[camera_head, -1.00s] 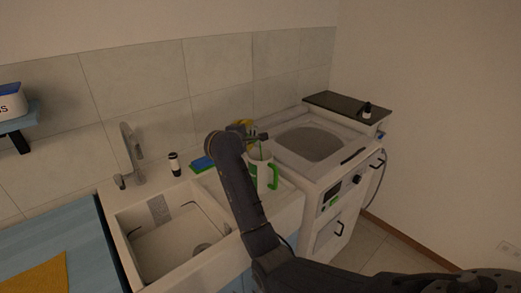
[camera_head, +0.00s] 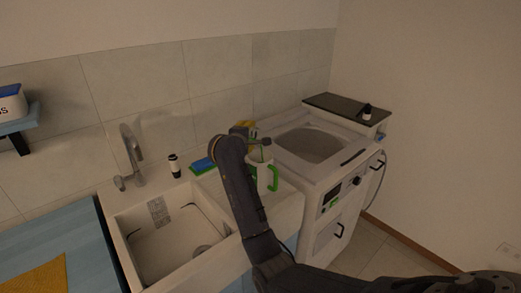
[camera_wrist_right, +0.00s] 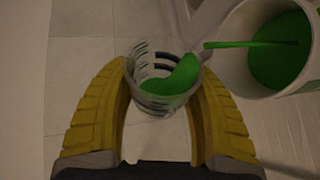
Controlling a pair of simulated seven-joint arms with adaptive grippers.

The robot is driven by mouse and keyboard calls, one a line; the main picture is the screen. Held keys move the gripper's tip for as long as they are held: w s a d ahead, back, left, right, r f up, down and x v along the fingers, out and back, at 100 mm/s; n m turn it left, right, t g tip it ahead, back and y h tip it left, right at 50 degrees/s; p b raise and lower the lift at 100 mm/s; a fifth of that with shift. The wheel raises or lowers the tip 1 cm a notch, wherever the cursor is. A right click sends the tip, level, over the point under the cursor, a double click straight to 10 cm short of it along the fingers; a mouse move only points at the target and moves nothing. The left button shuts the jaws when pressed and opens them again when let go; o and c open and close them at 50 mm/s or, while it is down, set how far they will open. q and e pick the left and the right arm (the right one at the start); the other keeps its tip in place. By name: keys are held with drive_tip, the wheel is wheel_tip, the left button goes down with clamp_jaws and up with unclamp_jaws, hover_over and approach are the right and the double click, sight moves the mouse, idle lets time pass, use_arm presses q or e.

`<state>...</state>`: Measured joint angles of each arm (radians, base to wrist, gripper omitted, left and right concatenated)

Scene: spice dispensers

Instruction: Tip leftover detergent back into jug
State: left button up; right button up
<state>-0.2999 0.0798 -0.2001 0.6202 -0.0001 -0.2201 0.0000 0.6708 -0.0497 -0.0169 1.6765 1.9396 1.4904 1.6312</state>
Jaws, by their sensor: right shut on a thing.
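My right gripper (camera_wrist_right: 168,105) is shut on a clear measuring cup (camera_wrist_right: 163,103) with dark markings, held between its yellow ribbed fingers. The cup is tilted and has green liquid at its lip. A green streak, apparently a stream of liquid, runs from near the cup into the white jug (camera_wrist_right: 232,62), which has green liquid inside. In the head view the jug (camera_head: 264,181) stands upright with a green handle on the counter beside the sink. The right gripper (camera_head: 256,135) is above and behind it, partly hidden by my arm. My left gripper is not in view.
A white sink (camera_head: 172,246) lies left of the jug. A blue-and-green sponge (camera_head: 202,166) and a small dark bottle (camera_head: 174,166) stand at the back. A top-opening washing machine (camera_head: 318,146) stands to the right, with another small bottle (camera_head: 366,111) on its lid.

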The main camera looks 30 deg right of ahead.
drive_tip(key=shift+s+d+r+m+t+b, duration=0.1)
drive_tip(key=shift+s+r+m+t+b, duration=0.1)
drive_tip(key=shift+r+m+t+b, duration=0.3)
drive_tip(key=shift+s+d+r+m+t+b, duration=0.1)
drive_tip(key=shift+s+m+t+b, duration=0.1)
drive_tip(key=shift+m+b, duration=0.45)
idle(1.4)
drive_tip(key=shift+w+a+f+n, duration=0.15)
drive_tip(key=shift+w+n, duration=0.1)
drive_tip(key=shift+n, duration=0.3)
drive_tip(key=shift+w+a+f+n+g, duration=0.15)
drive_tip(key=shift+w+f+n+g, duration=0.3)
drive_tip(key=shift+n+g, duration=0.45)
drive_tip(key=shift+w+a+f+n+g, duration=0.35)
drive_tip(key=shift+w+n+g, duration=0.05)
drive_tip(key=shift+w+n, duration=0.2)
drive_tip(key=shift+s, duration=0.15)
drive_tip(key=shift+r, duration=0.15)
